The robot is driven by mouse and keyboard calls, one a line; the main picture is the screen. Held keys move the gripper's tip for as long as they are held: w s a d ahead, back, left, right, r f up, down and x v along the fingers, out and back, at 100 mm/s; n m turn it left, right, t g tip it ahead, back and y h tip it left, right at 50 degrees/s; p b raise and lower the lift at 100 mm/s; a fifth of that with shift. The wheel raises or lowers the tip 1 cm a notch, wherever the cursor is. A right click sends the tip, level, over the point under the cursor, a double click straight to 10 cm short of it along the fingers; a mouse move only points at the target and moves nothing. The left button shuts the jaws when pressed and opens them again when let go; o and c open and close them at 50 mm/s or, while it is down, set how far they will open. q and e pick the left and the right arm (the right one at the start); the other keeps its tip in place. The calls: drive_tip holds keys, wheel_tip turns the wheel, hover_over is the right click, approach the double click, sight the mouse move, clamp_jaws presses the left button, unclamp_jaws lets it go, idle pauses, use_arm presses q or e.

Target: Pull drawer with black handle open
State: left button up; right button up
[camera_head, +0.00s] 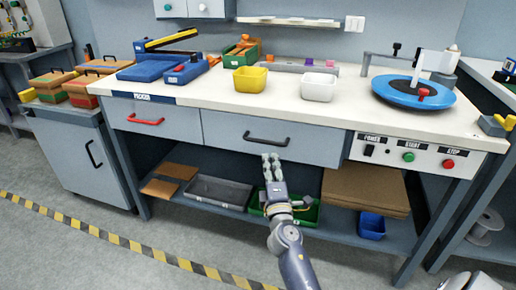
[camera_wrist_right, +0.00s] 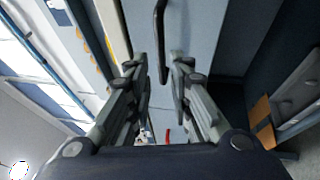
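The grey drawer (camera_head: 225,125) with the black handle (camera_head: 268,141) is shut, flush in the front of the workbench, right of the drawer with the red handle. My right gripper (camera_head: 271,160) is just in front of and below the black handle, with its arm coming up from the bottom. In the right wrist view, the fingers (camera_wrist_right: 160,65) are apart and the black handle (camera_wrist_right: 160,35) appears between and beyond their tips. I cannot tell whether they touch it. My left gripper is not in view.
The neighbouring drawer has a red handle (camera_head: 146,120). A lower shelf below holds a grey tray (camera_head: 216,190), a green tray (camera_head: 306,214), cardboard (camera_head: 365,190) and a blue bin (camera_head: 371,226). A control panel (camera_head: 410,155) sits to the right. The floor in front is clear.

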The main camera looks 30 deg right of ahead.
sight(267, 143)
drive_tip(key=x, duration=1)
drive_tip(key=shift+f, duration=0.1)
clamp_jaws()
